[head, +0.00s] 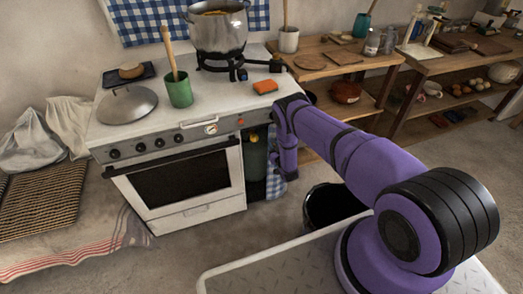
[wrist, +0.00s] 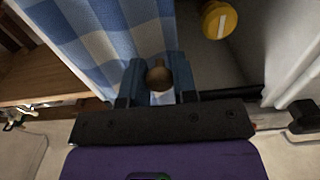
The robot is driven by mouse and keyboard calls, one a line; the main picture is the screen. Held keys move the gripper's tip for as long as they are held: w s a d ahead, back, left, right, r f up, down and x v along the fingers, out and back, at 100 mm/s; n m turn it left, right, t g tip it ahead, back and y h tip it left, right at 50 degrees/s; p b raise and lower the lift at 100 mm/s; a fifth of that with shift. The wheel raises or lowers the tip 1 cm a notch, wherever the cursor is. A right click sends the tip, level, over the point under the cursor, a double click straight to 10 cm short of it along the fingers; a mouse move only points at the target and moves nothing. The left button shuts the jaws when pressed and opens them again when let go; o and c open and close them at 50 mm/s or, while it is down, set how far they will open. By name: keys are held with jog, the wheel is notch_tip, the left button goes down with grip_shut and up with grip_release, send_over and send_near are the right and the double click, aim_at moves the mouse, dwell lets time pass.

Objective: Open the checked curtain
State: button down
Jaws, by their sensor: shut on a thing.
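The blue-and-white checked curtain (wrist: 118,38) hangs beside the stove, and its folds fill the upper left of the wrist view. In the head view it shows low (head: 274,183) at the stove's right side, partly hidden by my arm. My gripper (wrist: 158,82) is shut on a round brown knob (wrist: 158,77) at the curtain's right edge. In the head view my fingertips cannot be made out clearly.
Wooden shelves (head: 330,55) stand to the right. A black bin (head: 330,205) stands on the floor near my arm.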

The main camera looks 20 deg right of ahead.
jog(key=shift+d, duration=0.5)
jog(key=c, duration=0.9)
grip_release()
jog(key=shift+s, duration=0.15)
jog(key=s, duration=1)
jog(key=shift+s, duration=0.3)
